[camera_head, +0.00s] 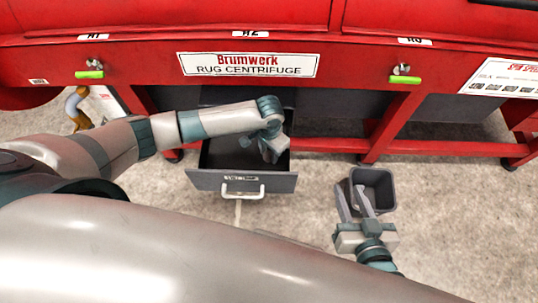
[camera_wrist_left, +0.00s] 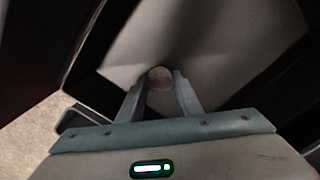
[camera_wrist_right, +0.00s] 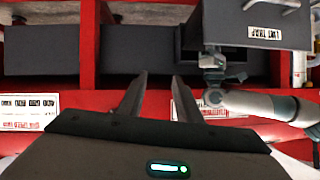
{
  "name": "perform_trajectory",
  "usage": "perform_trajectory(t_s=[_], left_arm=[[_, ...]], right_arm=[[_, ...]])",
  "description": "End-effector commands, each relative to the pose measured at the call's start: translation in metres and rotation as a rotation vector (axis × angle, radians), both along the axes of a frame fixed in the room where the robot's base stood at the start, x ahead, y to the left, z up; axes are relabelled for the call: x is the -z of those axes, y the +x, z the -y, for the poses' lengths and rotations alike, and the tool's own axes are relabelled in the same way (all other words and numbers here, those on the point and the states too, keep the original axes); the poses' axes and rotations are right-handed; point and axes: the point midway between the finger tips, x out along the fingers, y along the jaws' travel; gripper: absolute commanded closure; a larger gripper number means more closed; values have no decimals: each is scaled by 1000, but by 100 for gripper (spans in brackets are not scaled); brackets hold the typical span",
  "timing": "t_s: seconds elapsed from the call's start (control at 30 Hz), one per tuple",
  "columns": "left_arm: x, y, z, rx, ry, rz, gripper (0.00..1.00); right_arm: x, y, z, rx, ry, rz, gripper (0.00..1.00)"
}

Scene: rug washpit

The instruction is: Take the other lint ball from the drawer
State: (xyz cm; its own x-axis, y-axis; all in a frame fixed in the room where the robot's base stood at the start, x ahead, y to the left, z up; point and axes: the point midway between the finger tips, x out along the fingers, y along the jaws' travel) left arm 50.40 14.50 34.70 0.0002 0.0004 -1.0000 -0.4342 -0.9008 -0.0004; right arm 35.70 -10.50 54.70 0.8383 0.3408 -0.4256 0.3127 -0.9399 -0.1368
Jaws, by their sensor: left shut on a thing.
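The drawer (camera_head: 215,182) is pulled open below the red machine, with its white handle and label facing me. My left gripper (camera_head: 272,156) reaches down inside it. In the left wrist view a small round greyish lint ball (camera_wrist_left: 160,76) sits between the fingertips of the left gripper (camera_wrist_left: 160,86), which is shut on it. The ball is hidden in the head view. My right gripper (camera_head: 352,196) is open and empty, over the near left side of a grey bin. Its spread fingers also show in the right wrist view (camera_wrist_right: 160,82).
The grey bin (camera_head: 387,187) stands on the floor right of the drawer. The red rug centrifuge frame (camera_head: 390,125) with its legs stands behind. A yellow-and-white object (camera_head: 76,104) is at the left. The carpeted floor between drawer and bin is clear.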

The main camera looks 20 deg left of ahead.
Motion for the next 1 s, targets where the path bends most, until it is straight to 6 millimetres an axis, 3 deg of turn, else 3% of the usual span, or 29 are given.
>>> perform_trajectory(t_s=[0.37,0.47,1.0], left_arm=[[-7,0,0,0,0,1,89],[-14,0,0,0,0,1,89],[-88,0,0,1,-1,0,89]], right_arm=[[1,-2,0,-1,-3,-19,69],[10,-7,4,0,-17,-73,69],[49,-46,30,2,-108,-385,69]])
